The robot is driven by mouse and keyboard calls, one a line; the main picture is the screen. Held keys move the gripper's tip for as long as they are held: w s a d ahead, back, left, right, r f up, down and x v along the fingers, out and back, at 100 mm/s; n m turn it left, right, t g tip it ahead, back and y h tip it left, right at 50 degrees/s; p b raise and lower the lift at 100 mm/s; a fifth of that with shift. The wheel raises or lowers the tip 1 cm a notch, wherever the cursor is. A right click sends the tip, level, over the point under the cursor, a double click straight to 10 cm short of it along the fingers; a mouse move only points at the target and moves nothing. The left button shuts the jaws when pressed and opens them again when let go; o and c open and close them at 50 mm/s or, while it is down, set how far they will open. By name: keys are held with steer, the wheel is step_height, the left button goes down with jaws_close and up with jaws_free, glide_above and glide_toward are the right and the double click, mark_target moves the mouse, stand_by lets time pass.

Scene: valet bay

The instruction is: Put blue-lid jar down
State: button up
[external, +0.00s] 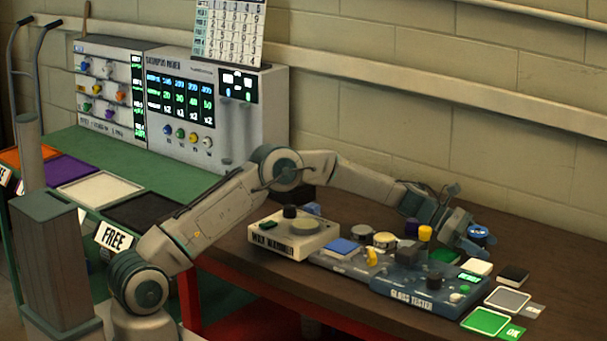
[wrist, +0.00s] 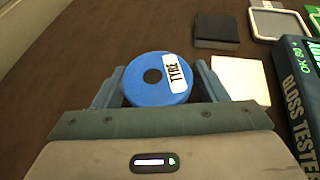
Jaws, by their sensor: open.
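The blue-lid jar (wrist: 142,88) shows in the wrist view as a round blue lid with a dark centre hole and a white label reading TYRE. It also shows in the external view (external: 480,233) near the back right of the brown table, beside the gloss tester. My gripper (wrist: 155,88) is open, with one finger on each side of the jar. The gripper also shows in the external view (external: 470,240), reaching down at the jar. The lower part of the jar is hidden under its lid, and I cannot tell whether the fingers touch it.
The gloss tester (external: 430,290) stands close to my gripper. A white pad (wrist: 240,78), a black block (wrist: 216,30) and a grey-framed pad (external: 507,299) lie nearby. A green pad (external: 487,320) is at the front edge. The wax machine (external: 293,238) is further left. Bare table lies behind the jar.

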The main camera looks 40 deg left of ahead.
steer(key=b+v, duration=0.1)
steer(key=v, duration=1.1)
steer(key=s+a+m, duration=0.1)
steer(key=s, duration=0.1)
steer(key=s+a+r+m+y, duration=0.1)
steer(key=s+a+m, duration=0.1)
steer(key=s+a+r+m+y, duration=0.1)
steer(key=s, duration=0.1)
steer(key=shift+s+a+m+g, duration=0.15)
steer(key=shift+a+m+g, duration=0.15)
steer(key=shift+a, duration=0.1)
steer(key=s+a+m+y, duration=0.1)
steer(key=s+a+m, duration=0.1)
steer(key=s+a, duration=0.1)
steer(key=s+a+r+m+y, duration=0.1)
steer(key=s+a+m+y, duration=0.1)
steer(key=s+a, duration=0.2)
steer(key=s+a+m+y, duration=0.2)
steer(key=s+a, duration=0.2)
steer(key=shift+s+r+m, duration=0.15)
steer(key=shift+s+m, duration=0.1)
steer(key=shift+m, duration=0.15)
steer(key=s+a+f+m+y, duration=0.3)
steer(key=s+a+m+y, duration=0.3)
steer(key=s+a, duration=1.2)
steer(key=s+m, duration=0.3)
steer(key=shift+s, duration=0.25)
steer(key=shift+a+r, duration=0.1)
